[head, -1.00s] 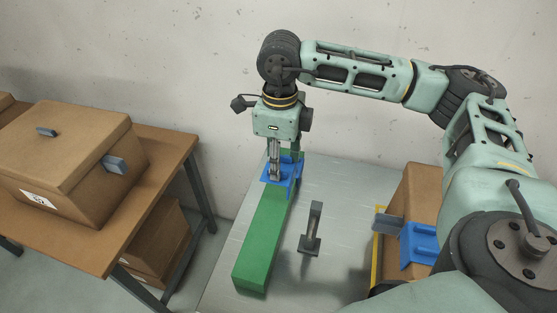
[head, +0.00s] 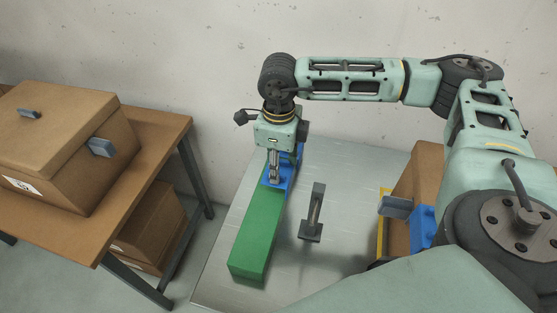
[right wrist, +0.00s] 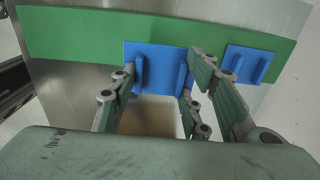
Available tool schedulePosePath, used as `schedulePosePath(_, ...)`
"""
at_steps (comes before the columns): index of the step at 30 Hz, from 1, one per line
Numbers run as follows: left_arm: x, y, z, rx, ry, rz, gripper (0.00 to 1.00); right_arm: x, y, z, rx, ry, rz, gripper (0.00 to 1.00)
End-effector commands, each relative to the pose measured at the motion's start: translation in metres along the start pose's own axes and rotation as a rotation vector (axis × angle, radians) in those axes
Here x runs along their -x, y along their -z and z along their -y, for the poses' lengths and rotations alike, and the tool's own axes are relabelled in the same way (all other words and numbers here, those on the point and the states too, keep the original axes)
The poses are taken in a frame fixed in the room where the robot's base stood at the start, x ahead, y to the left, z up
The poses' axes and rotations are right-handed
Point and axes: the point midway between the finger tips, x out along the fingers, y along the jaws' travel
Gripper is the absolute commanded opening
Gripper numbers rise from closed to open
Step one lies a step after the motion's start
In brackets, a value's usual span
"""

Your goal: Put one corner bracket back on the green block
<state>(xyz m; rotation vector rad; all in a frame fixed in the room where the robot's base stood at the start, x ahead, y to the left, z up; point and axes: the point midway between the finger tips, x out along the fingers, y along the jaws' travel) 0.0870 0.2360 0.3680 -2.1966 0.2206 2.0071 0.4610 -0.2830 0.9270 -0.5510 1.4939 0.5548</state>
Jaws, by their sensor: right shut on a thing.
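The long green block (head: 257,236) lies on the metal table, its far end behind my right gripper (head: 274,181). A blue corner bracket (head: 290,178) is at that end, at my fingertips. In the right wrist view, my right gripper (right wrist: 160,80) is shut on this blue bracket (right wrist: 155,58), with a finger on either side of its two upright ribs. Its plate overlaps the green block (right wrist: 80,38). A second blue bracket (right wrist: 240,62) sits farther right along the block. My left gripper is not in view.
A dark grey stand (head: 312,222) stands on the metal table (head: 345,190) right of the block. A brown box (head: 424,170) with a grey handle and a blue bracket-like part (head: 423,227) are at the right. A wooden table (head: 150,157) with a lidded box stands left, across a gap.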

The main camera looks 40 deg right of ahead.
Motion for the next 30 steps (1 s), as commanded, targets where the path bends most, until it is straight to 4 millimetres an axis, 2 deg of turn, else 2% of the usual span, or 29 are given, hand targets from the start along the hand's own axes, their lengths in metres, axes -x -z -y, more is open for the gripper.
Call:
schedulePosePath(6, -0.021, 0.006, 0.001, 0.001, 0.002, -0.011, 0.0, -0.028, 0.0, 0.0, 0.0, 0.0, -0.001, 0.17)
schedulePosePath(14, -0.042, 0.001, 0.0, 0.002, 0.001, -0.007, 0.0, -0.05, 0.0, 0.0, 0.001, 0.0, -0.001, 0.17)
schedulePosePath(30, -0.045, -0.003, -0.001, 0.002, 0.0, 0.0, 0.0, -0.053, 0.0, 0.0, 0.002, 0.001, 0.0, 0.17)
